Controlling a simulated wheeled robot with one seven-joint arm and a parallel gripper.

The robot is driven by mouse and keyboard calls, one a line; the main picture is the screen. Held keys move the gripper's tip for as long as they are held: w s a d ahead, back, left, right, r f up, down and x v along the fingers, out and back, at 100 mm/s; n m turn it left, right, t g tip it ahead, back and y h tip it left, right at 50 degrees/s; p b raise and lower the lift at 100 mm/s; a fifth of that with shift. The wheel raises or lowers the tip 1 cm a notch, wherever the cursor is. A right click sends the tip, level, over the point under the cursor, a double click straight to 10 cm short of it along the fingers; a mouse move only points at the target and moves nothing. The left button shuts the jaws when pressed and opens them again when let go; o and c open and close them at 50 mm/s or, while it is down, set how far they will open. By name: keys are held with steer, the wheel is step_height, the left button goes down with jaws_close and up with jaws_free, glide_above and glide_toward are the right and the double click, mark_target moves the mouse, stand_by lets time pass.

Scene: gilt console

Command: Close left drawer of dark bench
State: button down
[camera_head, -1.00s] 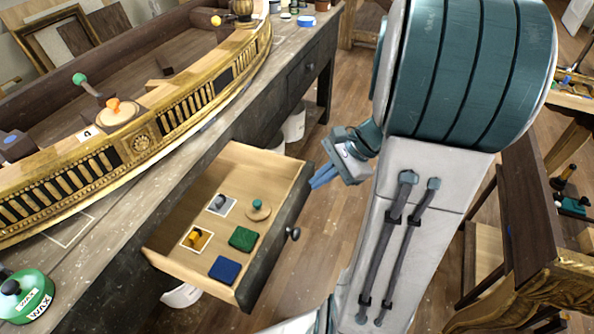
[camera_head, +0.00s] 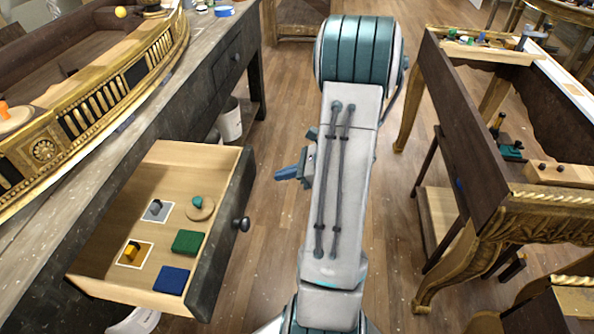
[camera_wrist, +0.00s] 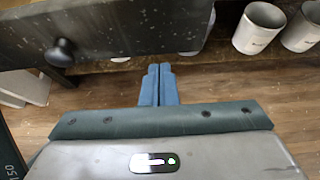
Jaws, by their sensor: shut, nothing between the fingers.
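The left drawer (camera_head: 120,218) of the dark bench (camera_head: 190,110) is pulled out, its light wood inside showing. Its dark front (camera_head: 222,232) faces right and carries a round black knob (camera_head: 241,224). In the drawer lie a green block (camera_head: 187,242), a blue block (camera_head: 171,280), a round wooden piece with a teal knob (camera_head: 200,206) and two small pieces on white-edged cards. My gripper (camera_head: 280,174) is shut and empty, to the right of the drawer front and apart from it. In the wrist view the drawer front (camera_wrist: 120,30) and knob (camera_wrist: 60,53) lie ahead of my shut fingers (camera_wrist: 159,70).
White buckets (camera_head: 229,122) stand under the bench; they also show in the wrist view (camera_wrist: 259,27). A second drawer (camera_head: 233,58) in the bench is shut. A gilt-legged table (camera_head: 470,150) stands to the right. Wooden floor (camera_head: 262,260) lies free between.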

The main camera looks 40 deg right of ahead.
mark_target(249, 178)
steer(key=w+a, duration=0.1)
steer(key=w+a+f, duration=0.1)
steer(key=w+a, duration=0.2)
steer(key=shift+f, duration=0.3)
steer(key=shift+w+a, duration=0.4)
steer(key=shift+w, duration=0.1)
